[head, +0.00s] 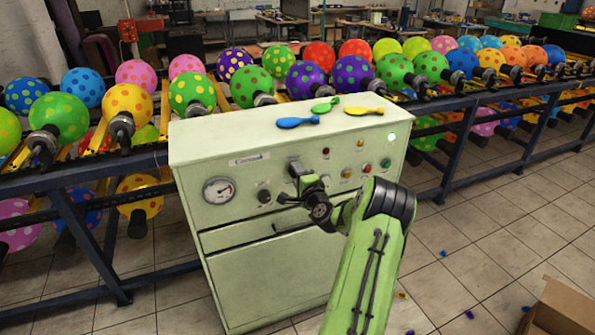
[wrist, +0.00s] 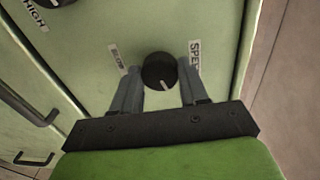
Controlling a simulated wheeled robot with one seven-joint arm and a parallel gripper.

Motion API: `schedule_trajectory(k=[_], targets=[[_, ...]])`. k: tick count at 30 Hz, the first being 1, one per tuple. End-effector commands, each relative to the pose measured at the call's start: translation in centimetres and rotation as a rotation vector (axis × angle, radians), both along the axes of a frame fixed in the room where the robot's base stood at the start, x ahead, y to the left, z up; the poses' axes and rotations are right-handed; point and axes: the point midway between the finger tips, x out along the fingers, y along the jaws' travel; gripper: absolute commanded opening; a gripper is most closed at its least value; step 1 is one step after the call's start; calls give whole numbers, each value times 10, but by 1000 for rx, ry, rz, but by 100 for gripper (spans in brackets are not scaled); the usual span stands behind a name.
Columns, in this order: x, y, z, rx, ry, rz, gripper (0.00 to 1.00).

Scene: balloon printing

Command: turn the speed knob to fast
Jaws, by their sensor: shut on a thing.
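The speed knob (wrist: 160,72) is a round black dial with a white pointer line, on the pale green panel of the machine (head: 270,270). In the wrist view the pointer line is toward my gripper's palm. My gripper (wrist: 160,80) has one grey finger on each side of the knob and is shut on it. A label starting "SPE" (wrist: 195,56) is by the right finger, and a small blurred label (wrist: 117,57) is by the left one. In the head view my gripper (head: 298,172) is at the front panel and hides the knob.
A pressure gauge (head: 219,191), another black knob (head: 264,196) and several coloured buttons (head: 364,168) share the panel. Deflated balloons (head: 298,122) lie on top. Racks of dotted balloons (head: 60,117) stand behind. A cardboard box (head: 560,310) is at lower right.

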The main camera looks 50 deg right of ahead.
Motion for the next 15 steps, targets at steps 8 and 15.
schedule_trajectory(k=[8,15], targets=[[-1,-1,2,230,-131,-2,13],[-2,-1,2,427,-247,-1,13]])
